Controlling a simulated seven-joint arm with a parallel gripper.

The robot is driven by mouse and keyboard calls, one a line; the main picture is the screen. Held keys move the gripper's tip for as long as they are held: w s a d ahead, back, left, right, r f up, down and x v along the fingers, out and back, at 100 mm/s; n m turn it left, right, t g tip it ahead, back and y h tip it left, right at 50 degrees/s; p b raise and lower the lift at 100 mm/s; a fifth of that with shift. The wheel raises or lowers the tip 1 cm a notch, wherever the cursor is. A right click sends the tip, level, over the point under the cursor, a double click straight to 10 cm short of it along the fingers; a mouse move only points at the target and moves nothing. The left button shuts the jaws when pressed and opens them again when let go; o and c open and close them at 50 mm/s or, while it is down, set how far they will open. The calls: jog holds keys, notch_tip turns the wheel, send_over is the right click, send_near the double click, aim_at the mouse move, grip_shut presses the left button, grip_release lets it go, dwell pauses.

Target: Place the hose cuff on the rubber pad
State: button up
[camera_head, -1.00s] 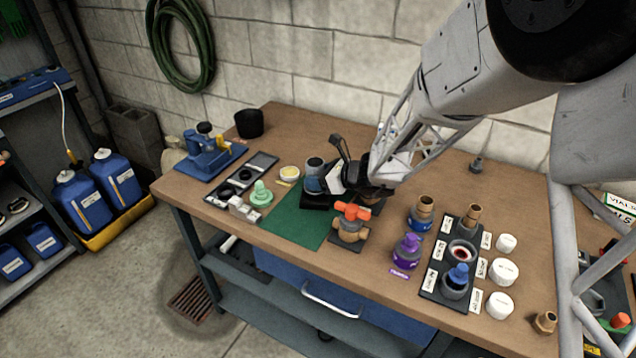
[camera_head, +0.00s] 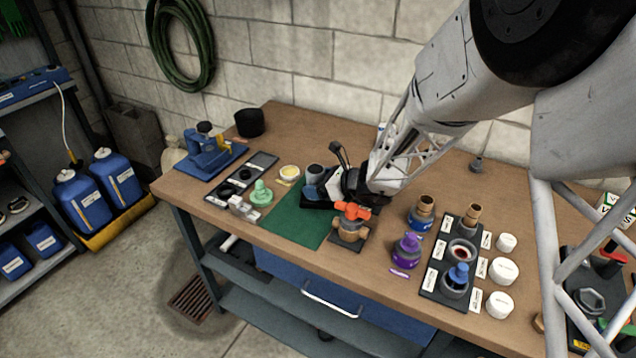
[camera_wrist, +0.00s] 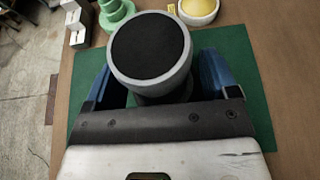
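The hose cuff (camera_head: 314,173) is a grey cylinder with a dark opening, upright at the back of the green mat. It also shows in the wrist view (camera_wrist: 150,48), tilted slightly, between my blue fingers. My gripper (camera_head: 318,190) reaches in low from the right and seems shut on the cuff's dark lower part; the contact is partly hidden. The flat green mat (camera_head: 293,222), which I take to be the rubber pad, lies below and in front; it surrounds the cuff in the wrist view (camera_wrist: 240,75). I cannot tell whether the cuff's base touches it.
An orange-handled valve (camera_head: 350,222) stands right of the mat. A green stepped fitting (camera_head: 261,193) and a yellow-topped white cup (camera_head: 290,172) stand to its left and behind. A purple bottle (camera_head: 406,249) and a dark rack (camera_head: 437,284) are farther right. The table's front middle is clear.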

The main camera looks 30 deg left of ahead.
jog(key=shift+r, duration=0.1)
jog(key=shift+r, duration=0.1)
jog(key=v, duration=1.2)
jog(key=shift+d, duration=0.1)
dwell(0.9)
jog(key=s+d+r+n+h, duration=0.2)
jog(key=s+d+r+n, duration=0.25)
jog(key=d, duration=0.45)
jog(key=s+d+r+n+h, duration=0.2)
jog(key=s+d+r+n, duration=0.3)
jog(key=d, duration=0.3)
jog(key=s+d+r+n+t+h, duration=0.1)
jog(key=s+d+r+n+h, duration=0.2)
jog(key=s+d, duration=0.6)
jog(key=s+d+r+n+t+h, duration=0.1)
jog(key=s+d+r+n+h, duration=0.2)
jog(key=s+d, duration=0.7)
jog(key=d+n+h, duration=0.2)
jog(key=d+h, duration=0.1)
jog(key=d, duration=0.4)
jog(key=shift+r+t+h, duration=0.15)
jog(key=shift+t+h, duration=0.15)
